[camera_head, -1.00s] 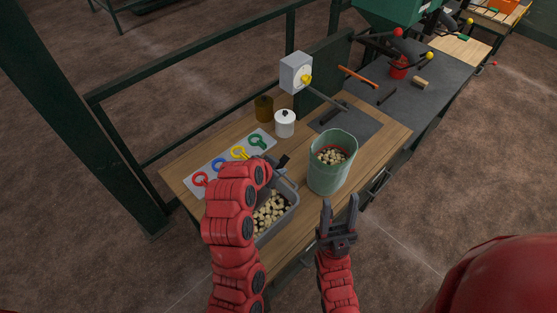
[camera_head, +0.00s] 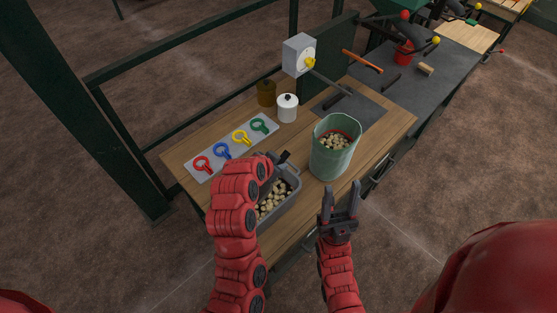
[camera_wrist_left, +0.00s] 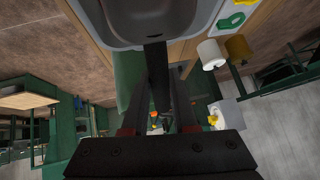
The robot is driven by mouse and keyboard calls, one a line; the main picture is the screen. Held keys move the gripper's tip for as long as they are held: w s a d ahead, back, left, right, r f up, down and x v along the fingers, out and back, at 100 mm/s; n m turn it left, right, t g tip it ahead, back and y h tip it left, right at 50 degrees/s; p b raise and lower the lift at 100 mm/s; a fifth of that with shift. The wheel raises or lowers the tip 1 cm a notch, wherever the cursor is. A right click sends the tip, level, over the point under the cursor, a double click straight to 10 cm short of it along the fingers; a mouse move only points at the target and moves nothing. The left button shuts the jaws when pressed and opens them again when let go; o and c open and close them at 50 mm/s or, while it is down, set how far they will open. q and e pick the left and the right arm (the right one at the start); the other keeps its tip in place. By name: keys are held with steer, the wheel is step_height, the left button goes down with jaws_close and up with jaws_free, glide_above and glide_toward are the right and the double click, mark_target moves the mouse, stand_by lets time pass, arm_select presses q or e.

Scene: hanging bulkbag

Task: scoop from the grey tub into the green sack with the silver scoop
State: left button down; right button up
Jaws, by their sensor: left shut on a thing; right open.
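The grey tub (camera_head: 291,199) sits on the wooden bench, holding pale chunks (camera_head: 270,200); my left arm covers its left part. The green sack (camera_head: 330,163) stands upright to its right, open at the top, with pale chunks and a red line inside. My left gripper (camera_head: 277,161) is over the tub's far edge, shut on a black handle (camera_wrist_left: 155,60), apparently the scoop's. My right gripper (camera_head: 340,190) is open and empty, in front of the sack, pointing up.
A white mat (camera_head: 213,163) with red, blue, yellow and green rings lies at the left. A brown jar (camera_head: 266,93), a white jar (camera_head: 287,108) and a grey dial box (camera_head: 299,55) stand behind. A dark railing (camera_head: 200,130) runs along the back.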

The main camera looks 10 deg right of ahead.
arm_select(q)
step_height(320, 180, down, 11)
steer(key=s+a+b, duration=0.1)
steer(key=a+b, duration=0.1)
steer(key=b, duration=0.3)
steer(key=shift+s, duration=0.3)
stand_by(1.0)
steer(key=shift+a, duration=0.2)
stand_by(0.8)
